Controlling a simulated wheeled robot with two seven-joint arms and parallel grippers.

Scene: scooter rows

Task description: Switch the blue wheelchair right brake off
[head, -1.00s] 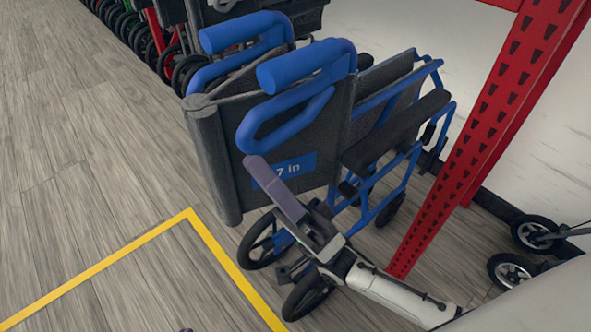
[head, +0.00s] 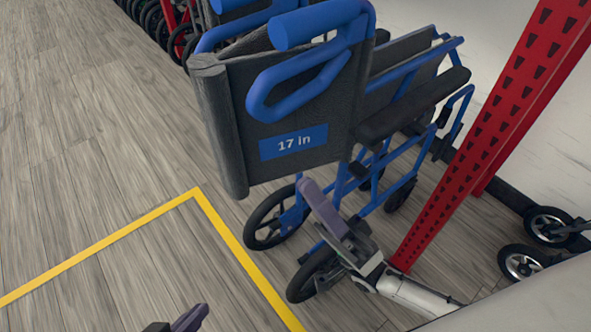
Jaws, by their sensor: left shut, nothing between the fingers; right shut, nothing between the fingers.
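The blue wheelchair (head: 300,95) stands at centre with its grey back panel and a blue "17 in" label facing me. Its two rear wheels show below the panel. The right brake cannot be made out; my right arm and the frame cover that area. My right gripper (head: 309,186) reaches in from the lower right, shut and empty, its purple-grey fingers pointing up beside the lower right of the back panel. I cannot tell whether it touches the chair. My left gripper (head: 198,311) shows only its purple fingertips at the bottom edge, shut and empty, over open floor.
A red perforated post (head: 490,135) rises just right of the wheelchair, close to my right arm. Small scooter wheels (head: 524,262) stand at the lower right by the wall. Yellow tape (head: 225,235) marks the floor. The wooden floor at left is clear.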

